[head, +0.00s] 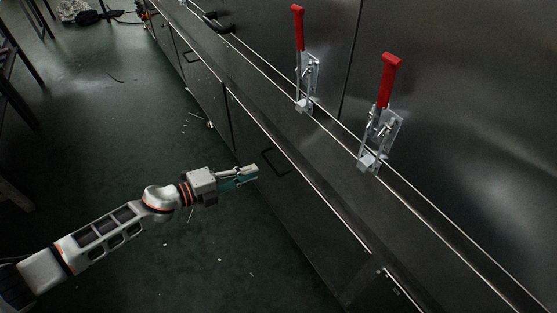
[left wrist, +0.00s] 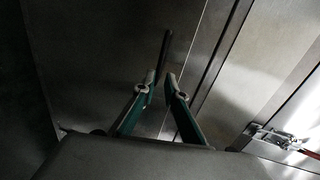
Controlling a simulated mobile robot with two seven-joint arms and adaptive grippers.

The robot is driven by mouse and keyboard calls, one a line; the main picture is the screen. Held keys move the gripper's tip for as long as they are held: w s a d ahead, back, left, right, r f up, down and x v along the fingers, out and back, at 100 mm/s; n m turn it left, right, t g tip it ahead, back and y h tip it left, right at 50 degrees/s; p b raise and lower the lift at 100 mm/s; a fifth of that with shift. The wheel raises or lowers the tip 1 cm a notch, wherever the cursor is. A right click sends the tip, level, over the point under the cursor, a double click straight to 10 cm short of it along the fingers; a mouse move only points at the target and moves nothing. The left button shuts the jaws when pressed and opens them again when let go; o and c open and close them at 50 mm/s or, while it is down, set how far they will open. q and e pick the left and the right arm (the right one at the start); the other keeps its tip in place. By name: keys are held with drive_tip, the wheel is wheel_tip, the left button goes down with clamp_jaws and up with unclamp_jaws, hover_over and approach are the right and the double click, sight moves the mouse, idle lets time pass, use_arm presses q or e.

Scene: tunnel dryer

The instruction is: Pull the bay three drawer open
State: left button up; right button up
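A dark metal drawer front (head: 305,208) with a black bar handle (head: 273,162) is in the lower row of the steel dryer in the head view; no label shows which bay it is. My left gripper (head: 256,174) points at this handle from the left and is close to it. In the left wrist view the gripper's two fingers (left wrist: 161,80) stand apart with a narrow gap. The dark handle bar (left wrist: 164,52) runs up from this gap. I cannot tell whether the fingers touch it. The drawer looks flush with its neighbours. My right gripper is not in view.
Two red-handled toggle clamps (head: 298,60) (head: 380,110) stand above the ledge on the right. Another drawer handle (head: 190,57) and a door handle (head: 214,21) are farther along. The green floor (head: 110,130) left of the drawers is mostly clear, with small scraps.

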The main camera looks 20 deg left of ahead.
sight(270, 164)
use_arm(q)
drive_tip(key=x, duration=0.4)
drive_tip(key=b+x, duration=0.1)
drive_tip(key=x, duration=0.3)
drive_tip(key=shift+w+a+f+b, duration=0.15)
drive_tip(key=shift+a+f+b, duration=0.05)
drive_tip(key=shift+a+b, duration=0.15)
drive_tip(key=shift+w+d, duration=0.1)
drive_tip(key=shift+w, duration=0.05)
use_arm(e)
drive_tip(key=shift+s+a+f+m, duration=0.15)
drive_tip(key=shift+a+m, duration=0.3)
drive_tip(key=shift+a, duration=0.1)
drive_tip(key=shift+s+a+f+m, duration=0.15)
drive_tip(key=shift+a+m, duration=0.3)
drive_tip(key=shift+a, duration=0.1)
use_arm(q)
clamp_jaws()
